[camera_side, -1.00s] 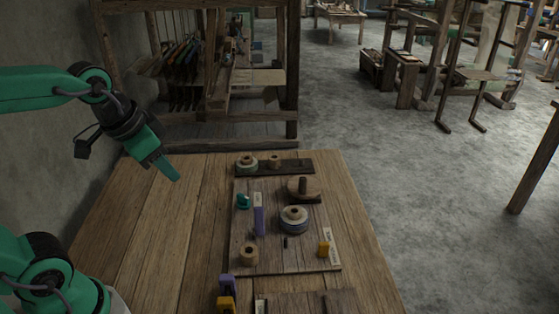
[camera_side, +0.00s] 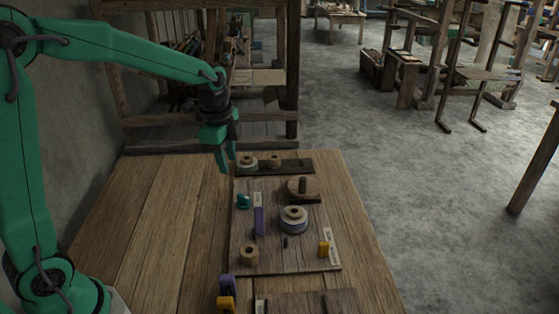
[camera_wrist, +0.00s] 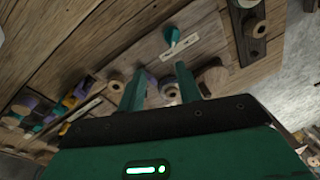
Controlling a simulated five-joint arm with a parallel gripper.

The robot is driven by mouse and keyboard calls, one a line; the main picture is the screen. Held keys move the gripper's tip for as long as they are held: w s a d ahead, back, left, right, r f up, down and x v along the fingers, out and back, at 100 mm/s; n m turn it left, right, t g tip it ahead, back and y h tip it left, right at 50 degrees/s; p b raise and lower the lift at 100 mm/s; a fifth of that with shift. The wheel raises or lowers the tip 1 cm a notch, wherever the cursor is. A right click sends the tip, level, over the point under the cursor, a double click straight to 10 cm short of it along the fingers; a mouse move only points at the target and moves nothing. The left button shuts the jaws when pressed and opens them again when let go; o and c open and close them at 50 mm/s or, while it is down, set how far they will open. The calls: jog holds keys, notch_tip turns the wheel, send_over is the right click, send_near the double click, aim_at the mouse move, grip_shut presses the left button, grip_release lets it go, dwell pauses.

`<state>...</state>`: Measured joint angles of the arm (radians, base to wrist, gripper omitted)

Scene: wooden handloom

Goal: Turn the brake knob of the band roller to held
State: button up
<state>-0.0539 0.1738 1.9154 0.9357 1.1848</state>
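The labels are too small to read, so I cannot tell which knob is the brake knob. A roller-like grey and white spool (camera_side: 293,220) stands mid-board. My gripper (camera_side: 226,165) hangs above the board's far left end, touching nothing. In the wrist view my gripper (camera_wrist: 160,70) has its fingers apart and empty, with the teal knob (camera_wrist: 172,36) ahead of the fingertips.
A purple upright piece (camera_side: 259,221), a wooden disc with a peg (camera_side: 303,190) and a small wooden spool (camera_side: 249,253) share the board. A dark strip with spools (camera_side: 290,166) lies behind. Purple and yellow pieces (camera_side: 227,294) stand at front. The table's left side is clear.

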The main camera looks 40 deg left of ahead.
aim_at(243, 196)
jog(key=w+f+m, duration=0.1)
jog(key=f, duration=0.1)
jog(key=w+f+m+g, duration=0.1)
jog(key=w+f, duration=0.1)
jog(key=w+a+f+m, duration=0.1)
jog(key=w+f+m, duration=0.1)
jog(key=f, duration=0.1)
jog(key=shift+f, duration=0.1)
jog(key=shift+f, duration=0.1)
jog(key=shift+f, duration=3.8)
grip_shut()
